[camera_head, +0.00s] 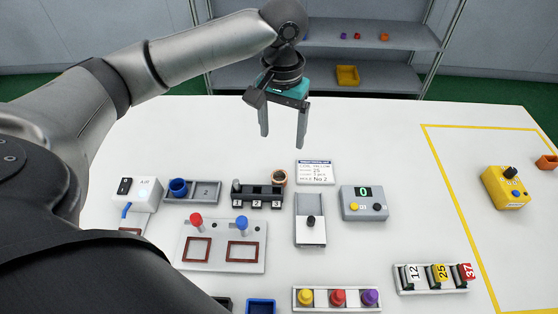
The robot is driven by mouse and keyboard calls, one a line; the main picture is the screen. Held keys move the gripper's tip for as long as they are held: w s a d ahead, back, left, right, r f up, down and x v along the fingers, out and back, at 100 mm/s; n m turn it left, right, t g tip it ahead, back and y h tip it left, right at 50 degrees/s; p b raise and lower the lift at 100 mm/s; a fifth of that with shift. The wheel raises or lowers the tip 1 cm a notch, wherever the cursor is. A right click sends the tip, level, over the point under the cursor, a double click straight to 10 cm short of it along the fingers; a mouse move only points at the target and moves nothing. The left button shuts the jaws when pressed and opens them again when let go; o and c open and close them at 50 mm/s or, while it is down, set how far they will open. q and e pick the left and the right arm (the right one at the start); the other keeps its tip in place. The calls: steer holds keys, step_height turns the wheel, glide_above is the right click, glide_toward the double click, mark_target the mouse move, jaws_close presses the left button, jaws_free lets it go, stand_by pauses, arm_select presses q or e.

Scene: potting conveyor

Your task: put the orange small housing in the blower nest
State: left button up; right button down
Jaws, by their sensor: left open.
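A small orange open-topped housing (546,162) sits at the far right of the white table, by the yellow floor-tape line. The blower appears to be the white box marked AIR (148,188) at the left, with a blue nozzle. A small red-framed nest (131,231) lies just below it, partly hidden by my left arm. My left gripper (283,137) is open and empty, pointing down above the back middle of the table. It is far from the orange housing and apart from the blower. My right gripper is not in view.
A yellow box with a black knob (507,188) stands left of the orange housing. A plate with two red frames (221,246), a grey counter box (363,203) and a numbered tag rack (432,277) fill the front and middle. The table's back right is clear.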

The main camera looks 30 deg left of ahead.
arm_select(q)
steer(key=f, duration=0.1)
steer(key=b, duration=0.3)
glide_above(279, 175)
steer(key=s+d, duration=0.1)
steer(key=f, duration=0.8)
steer(key=shift+s+d, duration=0.15)
steer(key=shift+d, duration=0.05)
steer(key=shift+a+f+b, duration=0.15)
steer(key=shift+f+b, duration=0.2)
steer(key=shift+f, duration=1.15)
steer(key=shift+a+f+b, duration=0.1)
steer(key=shift+f+b, duration=0.25)
steer(key=shift+f, duration=1.1)
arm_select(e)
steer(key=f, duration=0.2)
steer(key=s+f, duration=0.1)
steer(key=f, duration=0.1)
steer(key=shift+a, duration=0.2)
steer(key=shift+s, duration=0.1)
arm_select(q)
jaws_close()
